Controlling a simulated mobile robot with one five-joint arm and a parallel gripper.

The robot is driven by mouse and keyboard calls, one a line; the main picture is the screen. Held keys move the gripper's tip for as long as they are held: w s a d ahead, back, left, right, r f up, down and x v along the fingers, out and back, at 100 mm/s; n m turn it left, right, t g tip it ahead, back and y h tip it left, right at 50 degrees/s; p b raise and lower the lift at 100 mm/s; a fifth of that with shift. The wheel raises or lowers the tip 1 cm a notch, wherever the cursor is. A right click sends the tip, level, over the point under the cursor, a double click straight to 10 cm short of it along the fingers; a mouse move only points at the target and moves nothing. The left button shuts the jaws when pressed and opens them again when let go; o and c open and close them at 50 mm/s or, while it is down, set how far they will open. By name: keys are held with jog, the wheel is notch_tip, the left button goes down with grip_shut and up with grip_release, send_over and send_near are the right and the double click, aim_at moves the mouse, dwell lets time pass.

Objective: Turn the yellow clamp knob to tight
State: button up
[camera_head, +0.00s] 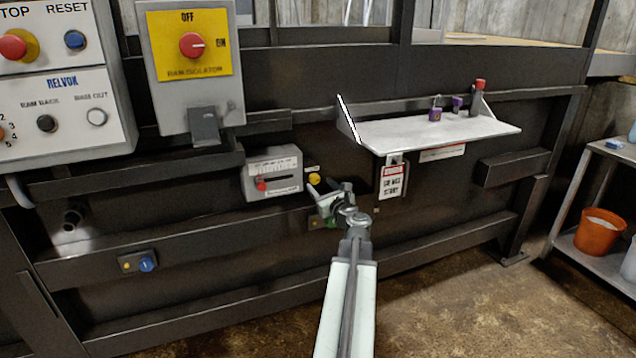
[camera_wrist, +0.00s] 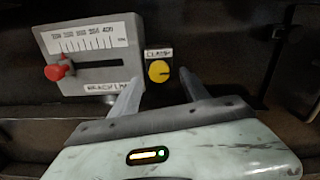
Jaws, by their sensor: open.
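The yellow clamp knob (camera_wrist: 159,71) is on the dark machine front, under a small white label reading CLAMP. A dark mark shows on its face. In the head view the knob (camera_head: 314,179) sits just right of the grey slider box. My gripper (camera_wrist: 157,84) is open and empty, with one finger on each side of the knob in the wrist view. I cannot tell how far the fingertips are from the panel. In the head view my gripper (camera_head: 322,187) is in front of and just below the knob.
The grey slider box (camera_head: 272,173) with a red handle (camera_wrist: 55,72) is close on the left. A hanging tag (camera_head: 392,180) and white shelf (camera_head: 435,131) are to the right. A rail with a blue knob (camera_head: 146,264) runs lower left. The floor in front is clear.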

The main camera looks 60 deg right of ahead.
aim_at(316, 180)
jog(key=x, duration=0.4)
jog(key=shift+a, duration=0.1)
grip_shut()
jog(key=shift+s+d, duration=0.1)
jog(key=shift+d, duration=0.15)
jog(key=shift+a, duration=0.15)
